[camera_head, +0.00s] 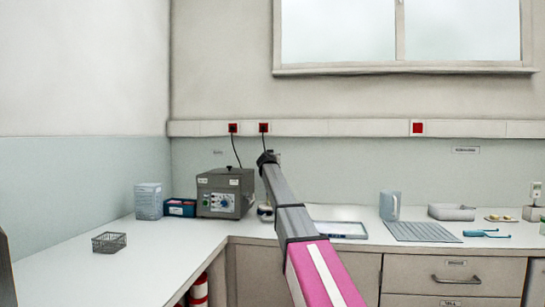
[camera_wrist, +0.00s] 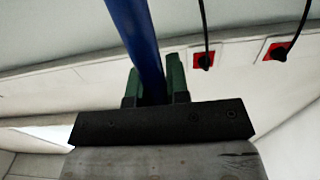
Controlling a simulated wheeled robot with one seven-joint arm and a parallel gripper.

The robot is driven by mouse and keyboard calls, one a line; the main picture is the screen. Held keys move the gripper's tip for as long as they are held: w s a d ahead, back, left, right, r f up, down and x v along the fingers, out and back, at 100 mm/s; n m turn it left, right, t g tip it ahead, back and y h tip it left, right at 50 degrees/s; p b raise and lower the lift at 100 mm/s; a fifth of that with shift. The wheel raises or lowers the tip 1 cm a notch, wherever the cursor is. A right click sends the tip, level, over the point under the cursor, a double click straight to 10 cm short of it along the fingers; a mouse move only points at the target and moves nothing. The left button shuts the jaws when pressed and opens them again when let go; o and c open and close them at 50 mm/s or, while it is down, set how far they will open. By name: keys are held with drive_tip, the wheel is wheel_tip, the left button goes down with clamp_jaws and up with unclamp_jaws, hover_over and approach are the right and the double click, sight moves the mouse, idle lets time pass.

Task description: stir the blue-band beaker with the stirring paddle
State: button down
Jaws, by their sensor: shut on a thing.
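My gripper (camera_wrist: 154,82) has green fingers shut on a blue shaft (camera_wrist: 137,32), which I take for the stirring paddle's handle. The shaft runs up out of the wrist view, so its far end is hidden. In the head view my gripper (camera_head: 267,158) is at the far end of my raised arm, above the back counter; the shaft cannot be made out there. A small glass vessel (camera_head: 265,213) stands on the counter below it, partly covered by my arm. It may be the beaker, but I cannot make out a blue band.
A grey machine (camera_head: 225,194) stands left of the vessel, with a blue box (camera_head: 180,208) and a pale basket (camera_head: 148,201). A wire basket (camera_head: 109,242) sits on the left counter. To the right are a tray (camera_head: 341,230), a jug (camera_head: 390,206) and a ribbed mat (camera_head: 422,232).

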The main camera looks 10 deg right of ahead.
wheel_tip(320, 180, down, 6)
drive_tip(key=shift+f, duration=0.15)
idle(0.6)
drive_tip(key=shift+d, duration=0.15)
idle(0.5)
idle(1.4)
idle(0.3)
